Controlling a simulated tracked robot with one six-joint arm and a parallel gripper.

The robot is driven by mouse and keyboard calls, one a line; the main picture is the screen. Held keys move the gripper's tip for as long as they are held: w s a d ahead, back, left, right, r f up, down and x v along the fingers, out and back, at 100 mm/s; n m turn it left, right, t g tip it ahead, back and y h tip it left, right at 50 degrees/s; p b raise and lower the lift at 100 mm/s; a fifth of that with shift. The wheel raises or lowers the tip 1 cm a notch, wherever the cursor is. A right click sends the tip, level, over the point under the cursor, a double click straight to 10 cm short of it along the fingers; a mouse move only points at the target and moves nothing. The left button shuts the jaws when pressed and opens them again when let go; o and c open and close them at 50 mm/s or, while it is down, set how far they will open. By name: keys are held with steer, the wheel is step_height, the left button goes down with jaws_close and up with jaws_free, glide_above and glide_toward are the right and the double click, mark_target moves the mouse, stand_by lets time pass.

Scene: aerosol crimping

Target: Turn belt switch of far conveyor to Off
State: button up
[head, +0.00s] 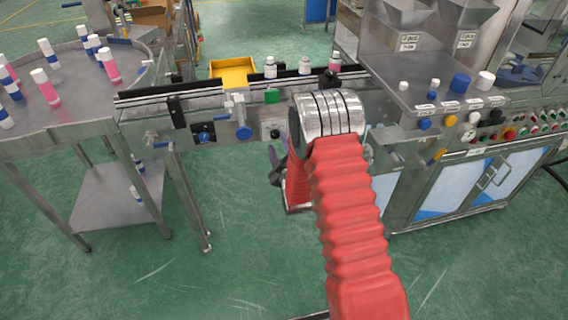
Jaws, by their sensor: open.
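A conveyor (180,107) with a black belt and metal side rails runs from the round table to the machine. On its front side, a small grey box with a dark round knob (273,132) looks like a switch; its setting is too small to read. A blue knob on a dark mount (205,135) sits farther left on the same side. My gripper (275,167) is partly hidden behind my red arm. Its dark fingers show just below the grey box, apart from it as far as I can tell, and look open and empty.
Several bottles, one a white bottle (270,67), stand along the conveyor. A yellow tray (232,72) lies behind it. The round table (70,115) holds pink and blue bottles. The machine cabinet (440,180) with many buttons stands right. The floor in front is clear.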

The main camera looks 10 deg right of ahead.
steer(key=s, duration=1)
steer(key=shift+s, duration=0.1)
